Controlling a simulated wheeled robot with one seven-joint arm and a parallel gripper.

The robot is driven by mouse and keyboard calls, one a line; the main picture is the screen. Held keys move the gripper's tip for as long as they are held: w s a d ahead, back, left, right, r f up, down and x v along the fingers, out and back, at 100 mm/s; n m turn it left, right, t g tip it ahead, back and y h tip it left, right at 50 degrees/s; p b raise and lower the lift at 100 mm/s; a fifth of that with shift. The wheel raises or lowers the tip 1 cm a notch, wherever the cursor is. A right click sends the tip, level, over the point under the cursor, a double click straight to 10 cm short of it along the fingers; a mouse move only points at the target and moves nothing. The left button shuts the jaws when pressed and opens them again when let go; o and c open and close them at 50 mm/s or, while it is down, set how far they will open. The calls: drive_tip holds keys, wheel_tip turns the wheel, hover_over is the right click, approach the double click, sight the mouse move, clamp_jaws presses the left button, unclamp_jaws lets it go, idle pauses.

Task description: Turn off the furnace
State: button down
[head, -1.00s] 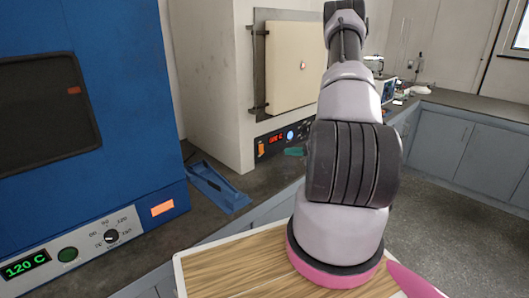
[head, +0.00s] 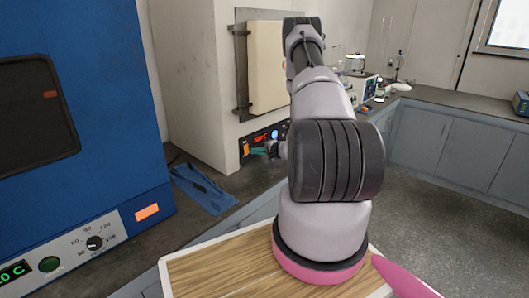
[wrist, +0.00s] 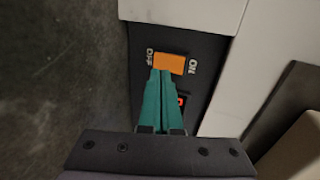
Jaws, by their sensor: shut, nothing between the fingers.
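The furnace (head: 195,85) is a white box with a cream door (head: 266,66), behind my arm in the head view. Its black control panel has a red display (head: 262,138) and an orange rocker switch (head: 245,149) at the left end. In the wrist view the orange switch (wrist: 169,63) lies between the words OFF and ON. My gripper (wrist: 161,72) has teal fingers, shut and empty, with the tips at the switch's edge on the OFF side. I cannot tell whether they touch it. My gripper (head: 259,151) also shows small beside the panel in the head view, partly hidden by my arm.
A blue oven (head: 100,100) with a dial and green display stands at the left. A blue tray-like object (head: 202,188) lies on the dark bench between it and the furnace. Lab equipment (head: 362,84) stands on the bench behind my arm. The floor at right is clear.

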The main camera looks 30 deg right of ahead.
sight(246, 149)
drive_tip(key=shift+x, duration=1.15)
drive_tip(key=shift+w+a+f+t, duration=0.15)
drive_tip(key=shift+f+t, duration=0.1)
drive_tip(key=shift+t, duration=0.15)
drive_tip(key=shift+w+r, duration=0.1)
